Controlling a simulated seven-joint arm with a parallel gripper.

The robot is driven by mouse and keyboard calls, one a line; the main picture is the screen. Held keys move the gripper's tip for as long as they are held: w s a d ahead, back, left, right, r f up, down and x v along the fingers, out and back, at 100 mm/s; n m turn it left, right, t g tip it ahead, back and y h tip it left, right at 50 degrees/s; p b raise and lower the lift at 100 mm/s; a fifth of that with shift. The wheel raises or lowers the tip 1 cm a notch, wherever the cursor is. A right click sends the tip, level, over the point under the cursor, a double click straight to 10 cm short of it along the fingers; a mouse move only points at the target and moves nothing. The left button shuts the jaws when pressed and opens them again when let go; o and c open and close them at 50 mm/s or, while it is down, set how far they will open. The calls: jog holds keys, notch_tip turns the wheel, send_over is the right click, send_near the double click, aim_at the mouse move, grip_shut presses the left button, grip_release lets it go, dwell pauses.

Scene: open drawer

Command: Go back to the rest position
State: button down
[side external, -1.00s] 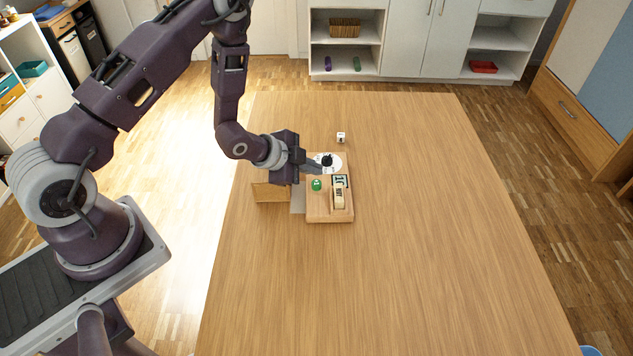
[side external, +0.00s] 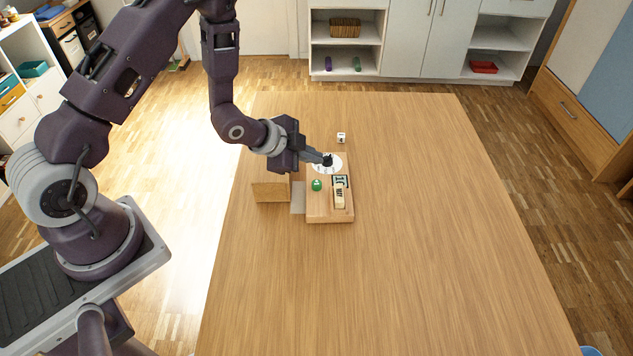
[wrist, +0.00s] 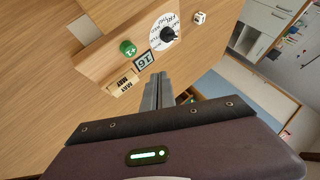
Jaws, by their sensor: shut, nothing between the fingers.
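My gripper (side external: 318,158) is shut and empty, just left of the black knob on the white dial (side external: 328,165) of a wooden calendar board (side external: 316,215). In the side view its tip looks very close to the knob; I cannot tell there if they touch. In the wrist view the shut fingers (wrist: 157,84) appear apart from the dial (wrist: 155,40) and knob (wrist: 168,34). The board also carries a green round piece (side external: 317,185), a number tile (side external: 340,181) and a tan block (side external: 339,198) with lettering.
A small white die (side external: 341,138) lies behind the board. A wooden stand (side external: 270,188) is left of the board, with a grey patch (side external: 298,198) between them. The table's right and front areas (side external: 420,260) are clear. Shelves (side external: 345,55) stand beyond the table.

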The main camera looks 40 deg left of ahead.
jog(key=s+a+r+n+g+y, duration=0.1)
jog(key=s+r+n, duration=0.2)
jog(key=r, duration=0.7)
jog(key=s+r+n+y, duration=0.1)
jog(key=s+r+n, duration=0.15)
jog(key=r, duration=0.65)
jog(key=s+d+r+n, duration=0.1)
jog(key=s+r, duration=0.1)
jog(key=s, duration=0.5)
jog(key=s+d+r+n+g, duration=0.1)
jog(key=s+d+r+n, duration=0.1)
jog(key=s, duration=0.6)
jog(key=s+d+r+n+g, duration=0.1)
jog(key=s+r, duration=0.3)
jog(key=s, duration=0.4)
jog(key=shift+s+d+n+h, duration=0.15)
jog(key=shift+d+n+h, duration=0.15)
jog(key=shift+n, duration=0.35)
jog(key=shift+r, duration=0.15)
